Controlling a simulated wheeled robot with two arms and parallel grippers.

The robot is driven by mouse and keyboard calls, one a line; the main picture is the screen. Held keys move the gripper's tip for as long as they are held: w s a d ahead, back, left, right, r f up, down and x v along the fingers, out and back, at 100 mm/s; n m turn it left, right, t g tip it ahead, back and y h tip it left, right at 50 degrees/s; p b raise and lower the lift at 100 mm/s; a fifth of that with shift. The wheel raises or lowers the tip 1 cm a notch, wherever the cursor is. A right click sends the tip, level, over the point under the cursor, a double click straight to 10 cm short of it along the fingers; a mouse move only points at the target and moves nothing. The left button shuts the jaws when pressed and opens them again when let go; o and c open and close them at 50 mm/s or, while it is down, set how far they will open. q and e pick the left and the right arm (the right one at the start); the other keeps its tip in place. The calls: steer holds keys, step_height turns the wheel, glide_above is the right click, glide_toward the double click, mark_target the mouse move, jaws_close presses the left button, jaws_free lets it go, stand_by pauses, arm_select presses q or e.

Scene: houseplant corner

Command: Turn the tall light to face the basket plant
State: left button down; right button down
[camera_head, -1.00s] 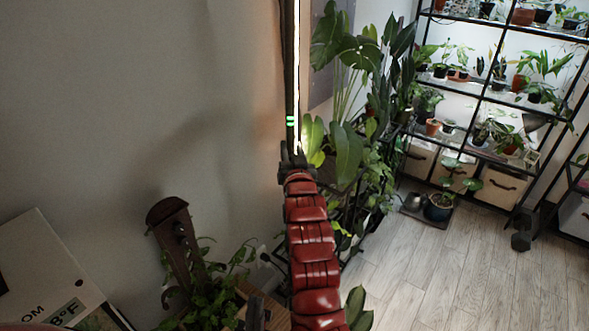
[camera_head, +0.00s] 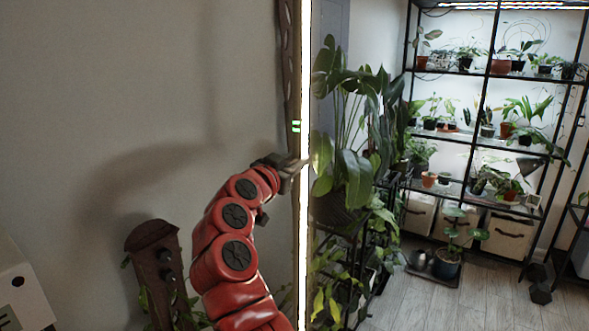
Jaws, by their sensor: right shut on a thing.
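The tall light (camera_head: 304,230) is a bright, narrow upright strip with a dark back edge on its left and small green marks partway up. It runs the full height of the head view. My right gripper (camera_head: 291,166), at the end of the red arm, is shut on the tall light from its left side, just below the green marks. The fingertips are small and partly hidden. A large leafy plant (camera_head: 350,175) stands just right of the light in a dark container that looks like the basket, though its weave is unclear. My left gripper is not in view.
A black shelf (camera_head: 490,75) with several potted plants and pale bins stands at the back right. A bare wall fills the left. Clear wood floor (camera_head: 430,300) lies at lower right.

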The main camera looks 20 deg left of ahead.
steer(key=shift+a+f+m+h, duration=0.15)
steer(key=shift+m+h, duration=0.35)
steer(key=shift+h, duration=0.6)
steer(key=c, duration=1)
jaws_free()
steer(key=o, duration=0.4)
steer(key=shift+w, duration=0.15)
steer(key=shift+c, duration=0.2)
steer(key=shift+s+a, duration=0.15)
steer(key=shift+s, duration=0.35)
steer(key=b+v, duration=0.1)
steer(key=v, duration=1.5)
steer(key=shift+s+r, duration=0.25)
steer(key=shift+r, duration=0.1)
